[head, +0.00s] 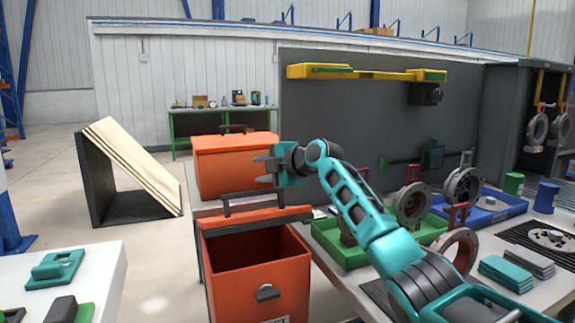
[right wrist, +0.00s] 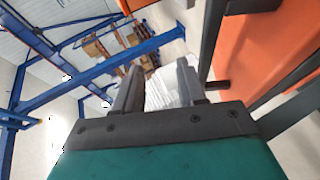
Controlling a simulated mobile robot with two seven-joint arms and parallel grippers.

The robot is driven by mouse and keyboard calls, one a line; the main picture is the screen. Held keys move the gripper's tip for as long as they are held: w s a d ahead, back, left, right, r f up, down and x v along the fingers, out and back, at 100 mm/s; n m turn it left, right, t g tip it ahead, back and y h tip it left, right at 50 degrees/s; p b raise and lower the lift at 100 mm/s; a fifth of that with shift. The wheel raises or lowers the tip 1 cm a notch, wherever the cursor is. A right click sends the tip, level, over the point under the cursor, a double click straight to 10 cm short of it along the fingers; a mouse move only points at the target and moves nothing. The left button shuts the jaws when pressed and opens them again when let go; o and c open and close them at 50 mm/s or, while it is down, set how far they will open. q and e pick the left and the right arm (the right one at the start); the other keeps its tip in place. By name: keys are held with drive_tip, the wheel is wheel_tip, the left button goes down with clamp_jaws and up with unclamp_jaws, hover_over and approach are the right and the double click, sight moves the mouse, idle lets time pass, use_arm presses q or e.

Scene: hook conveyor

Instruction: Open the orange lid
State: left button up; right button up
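The front orange box (head: 257,289) has its top open and its dark inside shows. Its orange lid (head: 256,216) is raised at the back edge of the opening, seen nearly edge-on, with a dark bar handle (head: 252,193) above it. My right gripper (head: 265,168) is above and behind this lid, fingers pointing left, apart and empty. It looks clear of the handle. In the right wrist view the two fingers (right wrist: 158,88) are apart with nothing between them, and orange panels show close at the right. My left gripper is not in view.
A second orange box (head: 236,165) with its lid down stands behind. The right table holds a green tray (head: 345,254), a blue tray (head: 490,212) and ring-shaped parts. A left table (head: 105,285) holds teal and green parts. Open floor lies left of the boxes.

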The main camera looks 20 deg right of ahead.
sight(268, 225)
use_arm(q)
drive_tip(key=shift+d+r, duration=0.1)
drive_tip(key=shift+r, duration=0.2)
use_arm(e)
drive_tip(key=v, duration=0.9)
drive_tip(key=shift+a+f, duration=0.1)
